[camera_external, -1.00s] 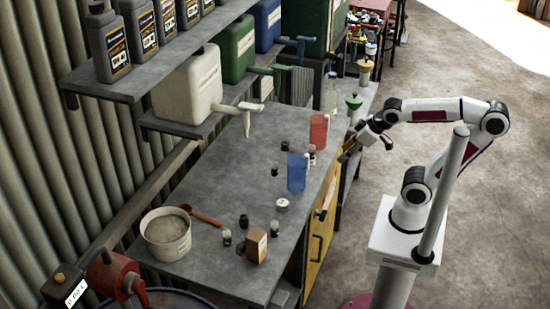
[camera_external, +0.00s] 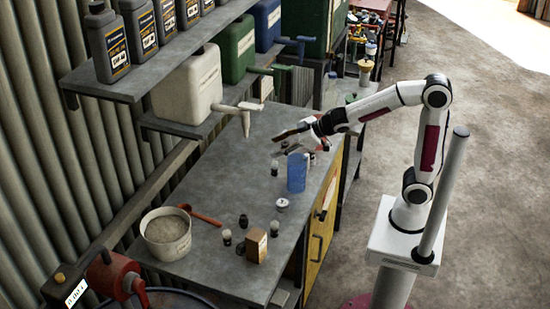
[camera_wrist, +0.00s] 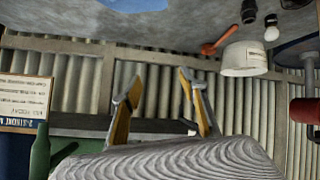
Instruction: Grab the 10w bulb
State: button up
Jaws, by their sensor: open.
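Small bulbs with white globes stand on the grey workbench; one (camera_external: 227,237) is near the front, left of a small cardboard box, and another (camera_external: 275,227) is behind that box. No wattage is readable, so I cannot tell which is the 10w bulb. A white bulb also shows at the top right of the wrist view (camera_wrist: 271,33). My gripper (camera_external: 279,137) is above the far part of the bench, behind the blue container. In the wrist view its two fingers (camera_wrist: 160,82) are apart with nothing between them.
A shelf with jugs (camera_external: 188,90) overhangs the left side. The bench middle has bare space.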

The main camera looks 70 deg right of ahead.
jog(key=w+a+f+n+y, duration=0.2)
jog(key=w+a, duration=0.2)
jog(key=a, duration=0.1)
jog(key=n+g+y, duration=0.4)
jog(key=n+y, duration=0.1)
jog(key=y, duration=0.3)
send_near(226, 232)
jog(key=shift+w+a+f, duration=0.15)
jog(key=shift+w+f, duration=0.75)
jog(key=shift+w, duration=0.2)
jog(key=shift+s+a+f+y, duration=0.2)
jog(key=shift+a+y, duration=0.05)
jog(key=shift+y, duration=0.05)
jog(key=shift+x, duration=1.35)
jog(key=shift+a, duration=0.1)
jog(key=shift+f+x, duration=0.1)
jog(key=shift+x, duration=1.15)
jog(key=shift+f+x, duration=0.15)
jog(key=shift+x, duration=1.1)
jog(key=shift+s, duration=0.15)
